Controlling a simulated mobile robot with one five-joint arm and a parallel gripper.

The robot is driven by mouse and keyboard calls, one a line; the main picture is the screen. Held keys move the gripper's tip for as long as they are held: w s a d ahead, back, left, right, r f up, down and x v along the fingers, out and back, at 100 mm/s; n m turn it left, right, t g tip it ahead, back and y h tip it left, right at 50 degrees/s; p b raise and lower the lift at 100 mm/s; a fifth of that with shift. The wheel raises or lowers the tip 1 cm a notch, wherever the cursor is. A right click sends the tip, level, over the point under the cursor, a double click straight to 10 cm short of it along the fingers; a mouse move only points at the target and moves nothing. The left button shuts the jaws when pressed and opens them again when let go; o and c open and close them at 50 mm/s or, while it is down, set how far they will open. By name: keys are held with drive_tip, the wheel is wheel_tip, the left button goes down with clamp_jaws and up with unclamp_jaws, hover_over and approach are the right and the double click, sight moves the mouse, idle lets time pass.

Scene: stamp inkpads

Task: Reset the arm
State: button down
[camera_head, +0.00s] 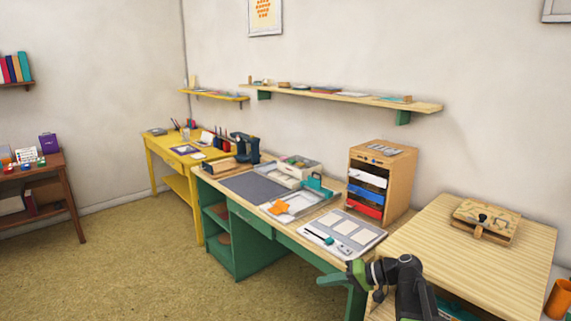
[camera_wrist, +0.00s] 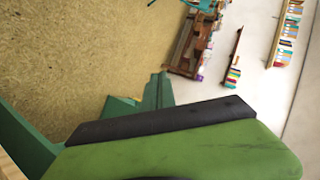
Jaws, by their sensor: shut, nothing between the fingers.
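My gripper (camera_head: 357,272) shows at the lower right of the head view, at the end of my dark, folded arm. It is shut and empty, in front of the desk's near right end and apart from the things on the desk top. The wrist view is tilted. A large lime green gripper part with a dark edge strip (camera_wrist: 160,122) fills its lower part, with the floor and a far bookshelf beyond. The fingertips themselves are small and hard to make out.
The green desk (camera_head: 262,240) carries a grey mat, trays and a drawer cabinet (camera_head: 385,165). A light wood table (camera_head: 440,245) with a wooden box (camera_head: 486,222) stands close at right. A yellow desk (camera_head: 165,150) is behind. The floor (camera_head: 120,265) at left is clear.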

drive_tip(key=s+a+f+n+g+h+b, duration=0.1)
drive_tip(key=s+a+f+g+h, duration=0.2)
drive_tip(key=s+a+f, duration=0.4)
drive_tip(key=s+d+f+g+h, duration=0.1)
drive_tip(key=s+d+f+h, duration=0.25)
drive_tip(key=f+h, duration=0.35)
drive_tip(key=s+d+f+m+h, duration=0.1)
drive_tip(key=s+d+f+h, duration=0.1)
drive_tip(key=d, duration=0.4)
wheel_tip(320, 180, up, 16)
drive_tip(key=d+p, duration=0.1)
drive_tip(key=p, duration=1.4)
drive_tip(key=shift+w+m, duration=0.35)
drive_tip(key=shift+m, duration=0.05)
